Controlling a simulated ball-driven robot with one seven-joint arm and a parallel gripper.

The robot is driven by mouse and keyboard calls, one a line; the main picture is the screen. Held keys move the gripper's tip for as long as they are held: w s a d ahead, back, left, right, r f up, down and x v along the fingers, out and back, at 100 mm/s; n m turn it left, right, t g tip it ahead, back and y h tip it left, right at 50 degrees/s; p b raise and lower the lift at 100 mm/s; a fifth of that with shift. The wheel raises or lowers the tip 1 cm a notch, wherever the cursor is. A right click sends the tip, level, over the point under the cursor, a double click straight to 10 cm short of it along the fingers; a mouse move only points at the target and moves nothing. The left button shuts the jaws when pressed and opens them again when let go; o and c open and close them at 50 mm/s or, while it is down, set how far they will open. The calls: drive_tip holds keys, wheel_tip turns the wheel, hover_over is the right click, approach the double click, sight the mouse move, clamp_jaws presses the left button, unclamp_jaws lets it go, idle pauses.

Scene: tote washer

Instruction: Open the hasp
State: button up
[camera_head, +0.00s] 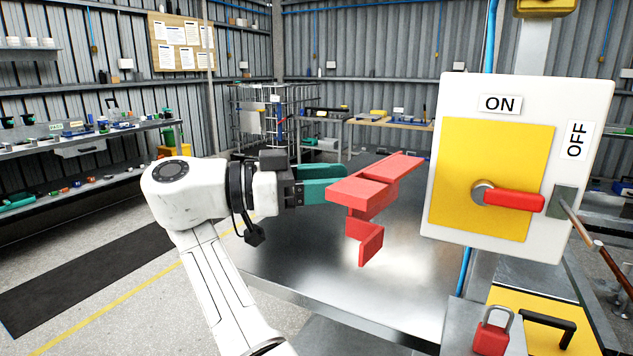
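The red hasp (375,184) is in the middle of the head view, above the metal table. It has long flat bars on top and a bent hook-like part hanging below. My gripper (324,183) comes from the left, and its teal fingers meet the left end of the hasp. The hasp has no other visible support, so the fingers appear shut on it. The hasp's red parts partly hide the fingertips. Whether its jaws are apart is hard to tell from this angle.
A switch box (601,110) stands right of the hasp, its red handle (514,201) pointing right, towards OFF. A red padlock (491,338) is at the lower right, near a black handle (548,328) on a yellow surface. The metal table (300,250) is mostly bare.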

drive_tip(key=s+a, duration=0.1)
drive_tip(key=a, duration=0.6)
drive_tip(key=shift+a+b, duration=0.2)
drive_tip(key=shift+b, duration=0.15)
idle(0.4)
drive_tip(key=shift+f, duration=0.1)
